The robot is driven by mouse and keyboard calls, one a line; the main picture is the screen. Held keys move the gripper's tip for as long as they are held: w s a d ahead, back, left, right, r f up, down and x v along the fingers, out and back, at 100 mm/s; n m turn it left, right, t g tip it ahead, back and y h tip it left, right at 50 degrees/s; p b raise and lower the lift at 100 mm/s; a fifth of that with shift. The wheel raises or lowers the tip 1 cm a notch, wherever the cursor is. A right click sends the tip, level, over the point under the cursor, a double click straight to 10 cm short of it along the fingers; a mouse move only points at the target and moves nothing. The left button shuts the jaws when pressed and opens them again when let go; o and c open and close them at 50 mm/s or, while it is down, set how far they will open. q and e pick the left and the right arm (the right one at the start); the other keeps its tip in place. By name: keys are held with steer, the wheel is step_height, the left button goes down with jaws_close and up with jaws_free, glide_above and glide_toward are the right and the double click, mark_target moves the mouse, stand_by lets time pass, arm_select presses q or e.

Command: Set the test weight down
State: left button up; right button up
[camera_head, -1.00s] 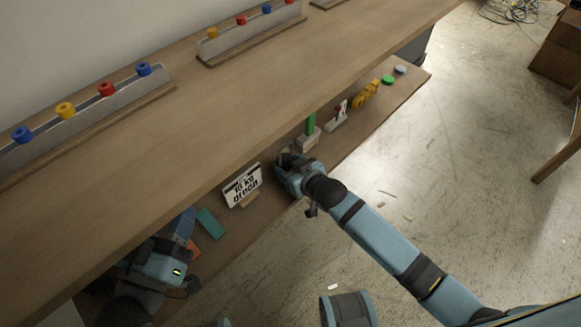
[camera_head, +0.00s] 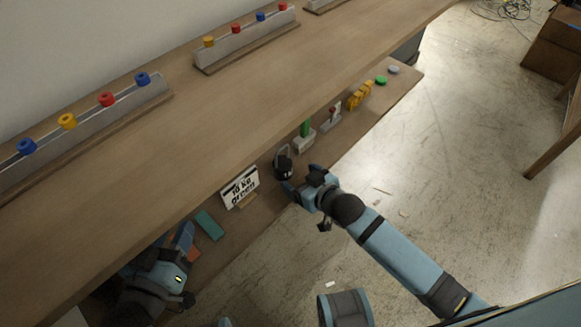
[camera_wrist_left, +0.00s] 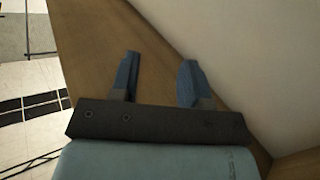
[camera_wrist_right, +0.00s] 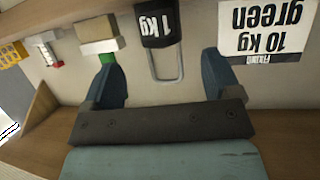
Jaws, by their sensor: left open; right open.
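The test weight (camera_head: 283,167) is black with a grey loop handle and stands on the lower shelf (camera_head: 265,208), just right of a white sign (camera_head: 240,187) reading "10 kg green". In the right wrist view the weight (camera_wrist_right: 158,22) shows a "1 kg" label, and its handle lies between the lines of my fingers. My right gripper (camera_head: 303,180) is open and empty, just in front of the weight. My left gripper (camera_wrist_left: 158,75) is open and empty; in the head view it is low at left, partly hidden under the upper board.
A green block on a pale base (camera_head: 304,143), a small red-and-white item (camera_head: 331,117), a yellow item (camera_head: 359,97) and a green disc (camera_head: 381,81) stand farther along the shelf. A teal plate (camera_head: 209,225) lies left of the sign. The upper board (camera_head: 250,125) overhangs the shelf.

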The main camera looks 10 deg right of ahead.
arm_select(q)
steer(key=shift+s+a+f+g+y+p, duration=0.15)
steer(key=shift+a+f+g+y+p, duration=0.15)
steer(key=shift+f, duration=0.35)
steer(key=shift+s+a+f+g+y+p, duration=0.1)
steer(key=shift+a+f+g+y+p, duration=0.1)
steer(key=shift+a+f+g, duration=0.3)
arm_select(e)
steer(key=v, duration=0.5)
steer(key=shift+s, duration=0.1)
arm_select(q)
steer(key=shift+d+f, duration=0.1)
steer(key=shift+d, duration=0.1)
steer(key=shift+d, duration=0.1)
arm_select(e)
steer(key=shift+d, duration=0.1)
